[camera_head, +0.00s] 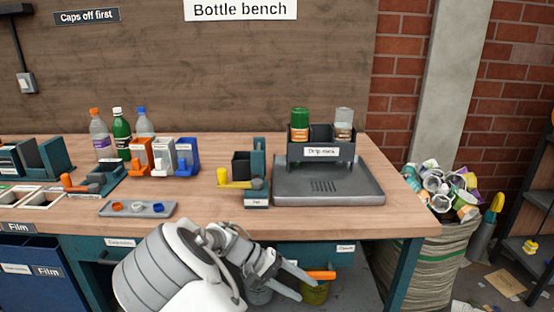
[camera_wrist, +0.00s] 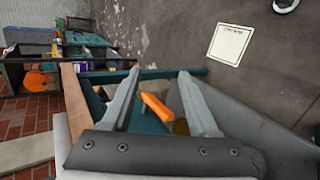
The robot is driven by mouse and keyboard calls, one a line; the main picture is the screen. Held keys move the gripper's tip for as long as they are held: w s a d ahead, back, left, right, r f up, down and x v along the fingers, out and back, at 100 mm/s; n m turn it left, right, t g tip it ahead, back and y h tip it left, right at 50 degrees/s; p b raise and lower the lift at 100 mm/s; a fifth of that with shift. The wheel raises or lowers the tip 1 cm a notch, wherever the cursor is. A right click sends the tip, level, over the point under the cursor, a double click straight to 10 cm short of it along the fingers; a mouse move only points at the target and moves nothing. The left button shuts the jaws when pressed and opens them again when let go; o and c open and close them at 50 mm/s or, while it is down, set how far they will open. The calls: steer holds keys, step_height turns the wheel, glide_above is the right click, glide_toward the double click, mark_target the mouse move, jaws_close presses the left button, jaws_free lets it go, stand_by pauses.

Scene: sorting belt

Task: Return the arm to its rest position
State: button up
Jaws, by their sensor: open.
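My gripper (camera_head: 307,287) is open and empty, low in front of the bench's front edge, right of the middle. In the wrist view my gripper (camera_wrist: 160,74) shows its two grey fingers spread apart. An orange handle (camera_head: 321,275) lies just beyond the fingers in the head view. In the wrist view the orange handle (camera_wrist: 156,107) appears between the fingers without visible contact; its depth is hard to tell. My arm reaches up from the bottom of the head view and hides part of the bench front.
The wooden bench (camera_head: 400,215) carries a grey drip tray (camera_head: 290,192) with a rack, a small tray of caps (camera_head: 112,209) and several bottles at the left. A full sack (camera_head: 420,250) stands right of the bench. A blue bin (camera_head: 35,290) stands lower left.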

steer(key=s+d+r+t+y, duration=0.2)
steer(key=s+d+r+y, duration=0.15)
steer(key=s+r, duration=0.4)
steer(key=s+d+r+t+y, duration=0.2)
steer(key=s+r+t+y, duration=0.15)
steer(key=s+r, duration=0.4)
steer(key=s+d+r+t+y, duration=0.1)
steer(key=s+d+r+y, duration=0.25)
steer(key=s+r, duration=0.4)
step_height(320, 180, up, 21)
steer(key=p, duration=2.1)
steer(key=shift+a+m, duration=0.2)
steer(key=shift+m, duration=0.2)
steer(key=shift+r+t, duration=0.1)
steer(key=shift+t, duration=0.15)
